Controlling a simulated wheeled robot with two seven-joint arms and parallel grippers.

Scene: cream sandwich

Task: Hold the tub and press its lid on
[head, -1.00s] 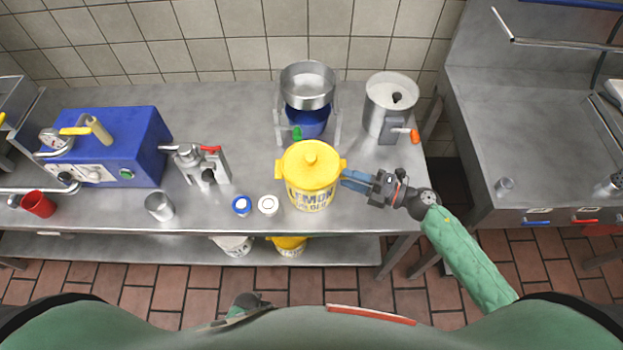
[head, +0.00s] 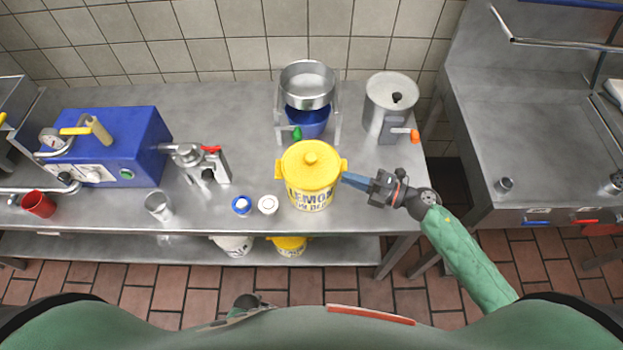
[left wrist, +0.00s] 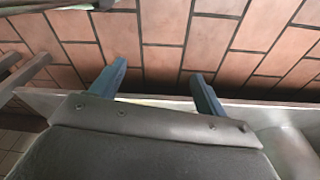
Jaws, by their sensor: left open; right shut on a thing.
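The yellow tub (head: 311,198) with lemon lettering stands upright on the steel table. Its yellow lid (head: 309,163) with a round knob rests on top; I cannot tell how tightly it sits. A yellow handle (head: 344,166) sticks out at the tub's right side. My right gripper (head: 347,178) reaches in from the right and is shut on the tub's right handle. The exact contact is small and partly hidden. My left gripper (left wrist: 160,82) is open and empty in the left wrist view, with floor tiles beyond its fingers, away from the tub.
Two small round lidded pots, one blue (head: 241,205) and one white (head: 268,204), stand left of the tub. A sieve stand (head: 308,88) is behind it. A steel pot (head: 390,102) stands back right. A blue machine (head: 120,150) occupies the left.

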